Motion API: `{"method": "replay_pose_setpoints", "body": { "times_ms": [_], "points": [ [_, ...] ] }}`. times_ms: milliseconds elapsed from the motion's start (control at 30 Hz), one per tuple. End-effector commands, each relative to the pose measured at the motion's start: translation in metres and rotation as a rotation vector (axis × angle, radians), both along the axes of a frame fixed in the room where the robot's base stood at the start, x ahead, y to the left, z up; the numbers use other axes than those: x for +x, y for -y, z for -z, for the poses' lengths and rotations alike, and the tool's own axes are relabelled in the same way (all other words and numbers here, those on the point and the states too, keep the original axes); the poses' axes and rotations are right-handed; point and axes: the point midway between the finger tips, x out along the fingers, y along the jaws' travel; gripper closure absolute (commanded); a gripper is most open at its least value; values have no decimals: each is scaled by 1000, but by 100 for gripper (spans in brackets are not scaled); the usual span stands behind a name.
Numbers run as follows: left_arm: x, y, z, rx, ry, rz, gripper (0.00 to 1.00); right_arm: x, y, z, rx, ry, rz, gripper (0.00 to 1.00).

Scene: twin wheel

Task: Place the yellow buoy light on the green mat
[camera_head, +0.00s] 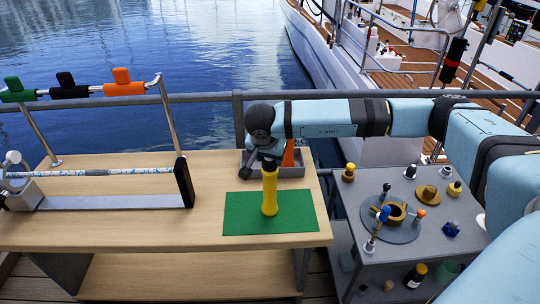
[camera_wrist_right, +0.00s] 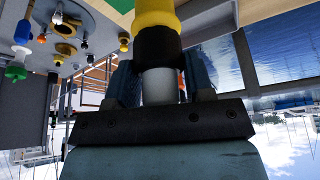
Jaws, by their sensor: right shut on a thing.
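The yellow buoy light (camera_head: 270,192) stands upright over the green mat (camera_head: 238,212) in the head view. Its lower end overlaps the middle of the mat; I cannot tell for sure whether it touches. My right gripper (camera_head: 268,160) comes down from above and is shut on its upper end. In the right wrist view the gripper (camera_wrist_right: 163,85) has its fingers on either side of a whitish cylinder, with a black collar and the yellow body (camera_wrist_right: 155,14) beyond. My left gripper is not in view.
A grey tray (camera_head: 290,170) with an orange item (camera_head: 289,153) sits behind the mat. A metal stand (camera_head: 115,202) with a patterned rod occupies the wooden bench's left. A grey side table (camera_head: 350,200) at right holds several small fittings. The bench between stand and mat is clear.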

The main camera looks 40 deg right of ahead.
Motion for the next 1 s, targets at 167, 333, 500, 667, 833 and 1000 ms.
{"method": "replay_pose_setpoints", "body": {
  "times_ms": [167,333,500,667,833,1000],
  "points": [
    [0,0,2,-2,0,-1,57,0,0,3,0,0,0,48],
    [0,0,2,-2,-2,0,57,0,0,3,0,0,0,26],
    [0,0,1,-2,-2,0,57,0,0,2,0,0,0,26],
    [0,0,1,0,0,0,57,-1,-1,-5,0,1,0,26],
    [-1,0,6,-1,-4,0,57,-7,-11,-33,1,4,-2,26],
    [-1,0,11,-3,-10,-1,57,-16,-23,-68,1,4,-2,26]
  ]
}}
